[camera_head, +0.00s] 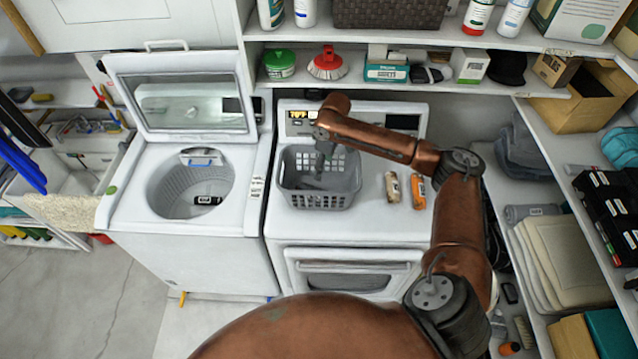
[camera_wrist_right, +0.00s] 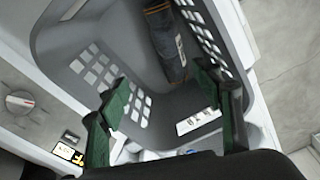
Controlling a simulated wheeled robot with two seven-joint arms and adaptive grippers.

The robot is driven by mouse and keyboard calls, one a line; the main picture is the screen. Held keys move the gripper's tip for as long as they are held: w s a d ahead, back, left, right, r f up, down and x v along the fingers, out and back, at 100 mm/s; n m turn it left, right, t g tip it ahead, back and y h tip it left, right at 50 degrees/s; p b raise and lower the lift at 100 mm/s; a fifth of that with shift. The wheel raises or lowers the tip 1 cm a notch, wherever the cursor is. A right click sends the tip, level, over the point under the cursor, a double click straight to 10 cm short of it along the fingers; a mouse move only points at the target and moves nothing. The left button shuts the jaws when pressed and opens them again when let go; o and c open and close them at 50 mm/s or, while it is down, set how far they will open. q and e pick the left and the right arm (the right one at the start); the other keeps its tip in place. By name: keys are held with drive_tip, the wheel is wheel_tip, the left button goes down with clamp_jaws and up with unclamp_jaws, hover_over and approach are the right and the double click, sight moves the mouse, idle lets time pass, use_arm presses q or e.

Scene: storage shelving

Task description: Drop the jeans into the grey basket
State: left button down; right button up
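The grey basket (camera_head: 322,199) stands upright on the white machine right of the open washer. It has slotted walls, and its inside fills much of the right wrist view (camera_wrist_right: 82,68). A dark grey rolled cloth (camera_wrist_right: 167,45) with an orange-and-black band and a pale label, apparently the jeans, is inside the basket near its wall. My right gripper (camera_head: 322,150) is over the basket. In the wrist view its green-padded fingers (camera_wrist_right: 160,100) are spread apart with nothing between them, and the roll is beyond them. My left gripper is not in view.
The open-lidded washer (camera_head: 190,185) stands left of the basket. Loaded shelves run above and along the right; folded blue cloth (camera_head: 525,150) and a grey roll (camera_head: 532,212) lie there.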

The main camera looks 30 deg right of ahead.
drive_tip(key=shift+w+f, duration=0.15)
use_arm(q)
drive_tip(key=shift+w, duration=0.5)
use_arm(e)
drive_tip(key=r, duration=0.8)
drive_tip(key=s+d+r, duration=0.1)
drive_tip(key=r, duration=0.3)
drive_tip(key=shift+s, duration=0.1)
